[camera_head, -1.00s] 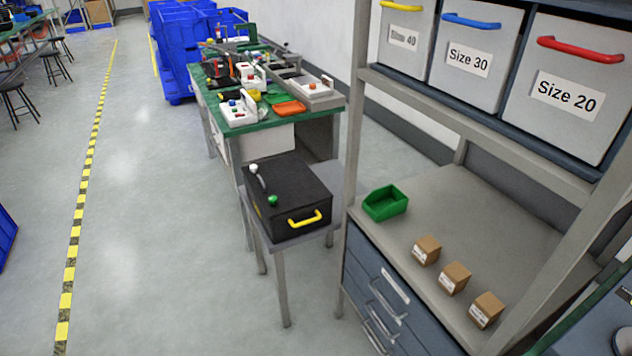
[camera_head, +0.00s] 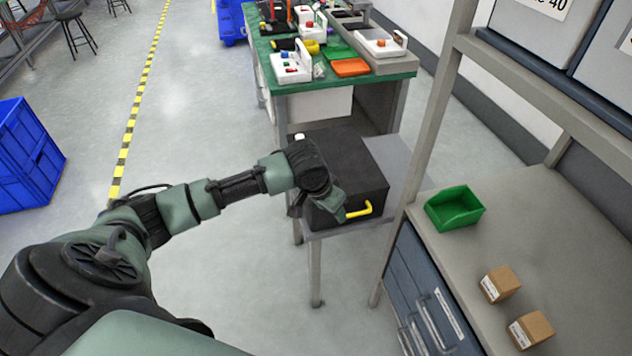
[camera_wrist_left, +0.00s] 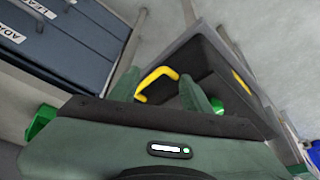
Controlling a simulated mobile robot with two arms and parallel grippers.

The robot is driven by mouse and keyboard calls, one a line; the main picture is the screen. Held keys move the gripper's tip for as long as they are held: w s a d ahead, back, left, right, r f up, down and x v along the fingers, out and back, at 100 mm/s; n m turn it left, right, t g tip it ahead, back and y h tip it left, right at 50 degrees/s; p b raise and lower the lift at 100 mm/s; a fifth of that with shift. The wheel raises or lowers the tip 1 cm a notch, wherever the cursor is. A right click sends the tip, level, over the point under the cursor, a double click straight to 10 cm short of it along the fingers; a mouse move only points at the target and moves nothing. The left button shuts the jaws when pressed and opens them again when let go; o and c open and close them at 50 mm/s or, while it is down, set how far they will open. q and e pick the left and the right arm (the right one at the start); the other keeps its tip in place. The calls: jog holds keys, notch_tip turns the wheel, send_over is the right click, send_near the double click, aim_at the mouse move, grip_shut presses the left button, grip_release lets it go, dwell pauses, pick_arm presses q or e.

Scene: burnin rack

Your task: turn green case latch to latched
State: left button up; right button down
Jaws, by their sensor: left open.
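The black case (camera_head: 362,165) sits on a small grey stand, with a yellow handle (camera_head: 360,210) on its front. A white knob (camera_head: 299,136) shows at its far left. My left gripper (camera_head: 320,212) is at the case's front left corner and hides the green latch in the head view. In the left wrist view the open fingers (camera_wrist_left: 204,92) reach toward the case. Part of the bright green latch knob (camera_wrist_left: 218,106) shows close by the fingers; whether they touch it I cannot tell.
A shelf rack at right holds a green bin (camera_head: 455,208) and small cardboard boxes (camera_head: 501,284); its post (camera_head: 430,110) stands right of the case. A cluttered green-topped bench (camera_head: 310,83) is behind. A blue crate (camera_head: 28,160) is at far left. Floor left of the stand is clear.

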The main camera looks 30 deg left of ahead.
pick_arm(q)
jog(key=w+a+r+n+y, duration=0.15)
jog(key=w+a+r, duration=0.25)
jog(key=a+r, duration=0.4)
jog(key=shift+n+h, duration=0.25)
jog(key=shift+n, duration=0.2)
jog(key=x, duration=0.9)
jog(key=shift+s+a, duration=0.25)
jog(key=shift+a, duration=0.15)
grip_shut()
